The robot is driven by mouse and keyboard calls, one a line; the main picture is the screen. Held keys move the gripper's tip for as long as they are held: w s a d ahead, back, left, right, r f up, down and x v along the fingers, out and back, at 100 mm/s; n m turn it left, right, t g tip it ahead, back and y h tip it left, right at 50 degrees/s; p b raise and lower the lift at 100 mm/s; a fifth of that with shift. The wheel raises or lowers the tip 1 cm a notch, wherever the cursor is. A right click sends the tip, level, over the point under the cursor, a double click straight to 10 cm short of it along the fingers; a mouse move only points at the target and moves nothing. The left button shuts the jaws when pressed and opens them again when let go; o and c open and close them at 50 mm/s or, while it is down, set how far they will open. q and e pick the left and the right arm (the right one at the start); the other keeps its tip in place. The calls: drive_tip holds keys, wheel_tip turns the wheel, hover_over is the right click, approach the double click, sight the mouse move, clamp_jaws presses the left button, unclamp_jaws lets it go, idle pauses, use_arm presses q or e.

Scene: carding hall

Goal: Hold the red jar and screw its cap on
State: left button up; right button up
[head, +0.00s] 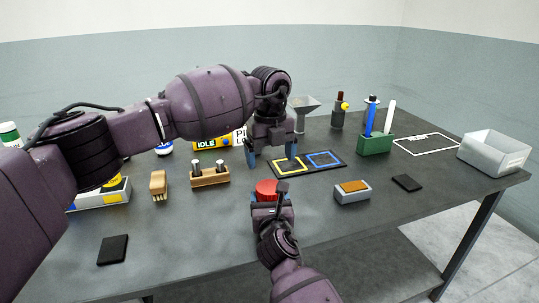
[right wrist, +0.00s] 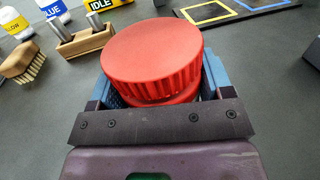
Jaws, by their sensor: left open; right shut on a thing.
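The red jar (right wrist: 165,98) is between the blue fingers of my right gripper (head: 271,197), which is shut on it. A wide red cap (right wrist: 152,52) with a ribbed rim sits on top of the jar; it also shows in the head view (head: 266,188). The cap looks roughly level, but I cannot tell how tightly it is seated. The jar's lower part is hidden by the gripper. My left gripper (head: 272,156) is open and empty, pointing down beyond the jar, apart from the cap, near the left end of the dark board.
Behind the jar lies the dark board (head: 333,166) with yellow and blue squares. A wooden block with metal pegs (head: 210,179) and a brush (head: 158,186) stand left. A grey box with an orange-brown top (head: 352,191) is right. The front table area is mostly clear.

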sight(269, 187)
use_arm(q)
drive_tip(key=n, duration=0.4)
drive_tip(key=shift+a, duration=0.1)
drive_tip(key=n, duration=0.4)
drive_tip(key=shift+f, duration=4.05)
